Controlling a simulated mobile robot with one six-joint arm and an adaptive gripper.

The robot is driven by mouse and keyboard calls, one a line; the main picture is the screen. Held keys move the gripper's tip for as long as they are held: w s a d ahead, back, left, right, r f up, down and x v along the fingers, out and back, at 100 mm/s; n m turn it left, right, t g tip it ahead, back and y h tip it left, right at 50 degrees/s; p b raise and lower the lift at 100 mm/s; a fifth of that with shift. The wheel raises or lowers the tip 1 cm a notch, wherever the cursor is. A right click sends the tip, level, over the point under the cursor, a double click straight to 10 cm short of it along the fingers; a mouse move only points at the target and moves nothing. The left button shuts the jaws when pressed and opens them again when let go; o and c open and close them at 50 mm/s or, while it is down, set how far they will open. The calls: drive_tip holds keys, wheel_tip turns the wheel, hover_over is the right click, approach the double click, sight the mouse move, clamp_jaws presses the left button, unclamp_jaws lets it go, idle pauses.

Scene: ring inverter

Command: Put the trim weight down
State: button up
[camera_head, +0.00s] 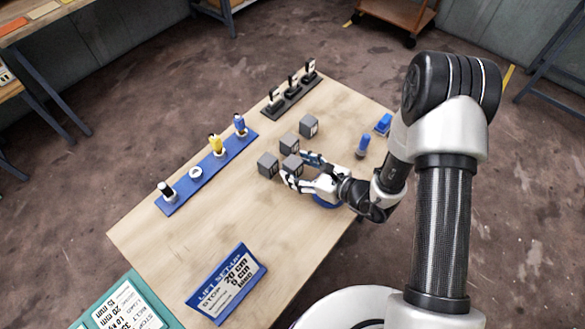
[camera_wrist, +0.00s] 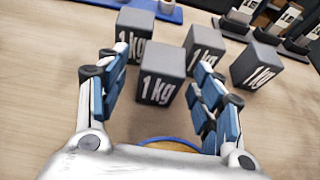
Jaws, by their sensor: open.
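Several grey cubes marked 1 kg stand on the wooden table; I cannot tell which one the task means as the trim weight. The nearest weight (camera_wrist: 158,85) is between the spread fingers of my gripper (camera_wrist: 160,105) in the wrist view, with gaps on both sides. It also shows in the head view (camera_head: 292,164) at the fingertips of my gripper (camera_head: 299,172). Other weights stand just beyond it: one at left (camera_head: 268,163), one behind (camera_head: 289,144), one farther off (camera_head: 309,126). A blue-rimmed round thing (camera_head: 326,201) is partly hidden under my gripper.
A blue strip (camera_head: 182,190) holds several upright pieces at the table's left. A black rack (camera_head: 275,107) stands at the far edge. A blue sign (camera_head: 227,283) stands in front. Blue objects (camera_head: 363,145) stand at right. The middle-left table is bare.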

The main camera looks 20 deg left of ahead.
drive_tip(key=shift+w+a+f, duration=0.1)
drive_tip(key=shift+a, duration=0.1)
drive_tip(key=shift+c, duration=0.5)
clamp_jaws()
idle(0.4)
